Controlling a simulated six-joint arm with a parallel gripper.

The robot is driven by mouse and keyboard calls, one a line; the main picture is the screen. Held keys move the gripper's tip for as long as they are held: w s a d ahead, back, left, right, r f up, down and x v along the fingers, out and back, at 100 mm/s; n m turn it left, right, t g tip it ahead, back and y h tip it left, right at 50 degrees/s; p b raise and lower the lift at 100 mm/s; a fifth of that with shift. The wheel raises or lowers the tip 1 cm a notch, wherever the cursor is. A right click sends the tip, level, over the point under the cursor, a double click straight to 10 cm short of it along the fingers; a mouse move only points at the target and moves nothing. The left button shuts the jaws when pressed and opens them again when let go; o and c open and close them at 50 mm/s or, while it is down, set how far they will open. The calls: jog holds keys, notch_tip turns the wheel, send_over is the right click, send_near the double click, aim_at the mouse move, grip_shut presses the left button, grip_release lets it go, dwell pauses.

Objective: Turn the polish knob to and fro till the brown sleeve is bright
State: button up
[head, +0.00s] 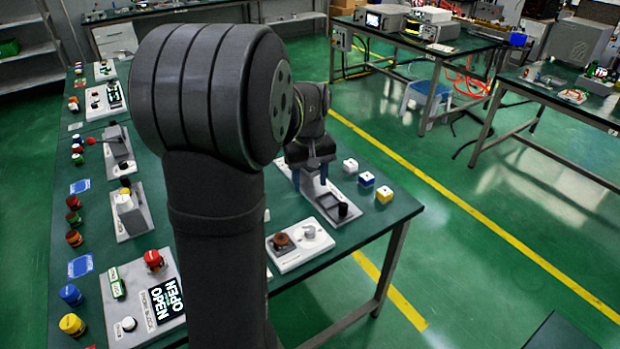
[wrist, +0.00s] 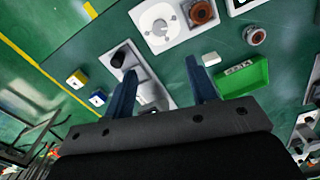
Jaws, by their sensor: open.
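The polish station is a white plate (head: 287,258) near the right edge of the table. The reddish-brown sleeve (head: 282,240) sits on its left half and the white polish knob (head: 308,232) on its right half. In the wrist view the knob (wrist: 160,27) and the sleeve (wrist: 202,11) show near the top, beyond the fingertips. My gripper (head: 311,184) is open and empty. In the wrist view its two blue fingers (wrist: 160,67) stand wide apart, clear of the knob and pointing towards the plate.
A grey plate with a black knob (head: 343,210) lies behind the polish plate, under my gripper. Several small blocks (head: 384,194) stand to its right. A green tray (wrist: 245,77) lies right of the fingers in the wrist view. My arm hides the table's middle.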

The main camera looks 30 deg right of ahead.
jog(key=n+g+h, duration=0.2)
jog(key=n+g, duration=0.2)
jog(key=n, duration=0.5)
send_near(310, 229)
jog(key=x, duration=0.8)
jog(key=shift+s+f, duration=0.15)
jog(key=shift+f, duration=0.15)
jog(key=c, duration=1)
